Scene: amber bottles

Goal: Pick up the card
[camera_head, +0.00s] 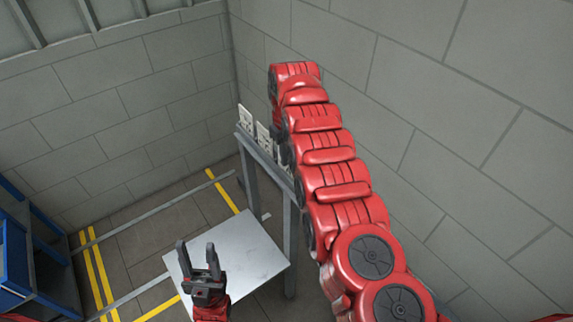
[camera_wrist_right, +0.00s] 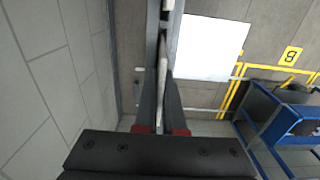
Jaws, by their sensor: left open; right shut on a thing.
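My right gripper (camera_wrist_right: 160,88) is shut on a thin pale thing seen edge-on, which looks like the card (camera_wrist_right: 162,52). In the head view the right gripper is hidden behind my red right arm, at the narrow rack. White cards with dark marks stand upright on the rack, one at its left end (camera_head: 246,116) and another beside the arm (camera_head: 264,137). Whether the held card touches the rack cannot be told. My left gripper (camera_head: 197,247) is open and empty, low over the grey-white table top.
The narrow grey rack (camera_head: 262,155) stands near the block wall. The square table top (camera_head: 245,250) is bare apart from my gripper in front of it. A blue frame (camera_head: 15,250) stands at the far left. Yellow lines mark the floor.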

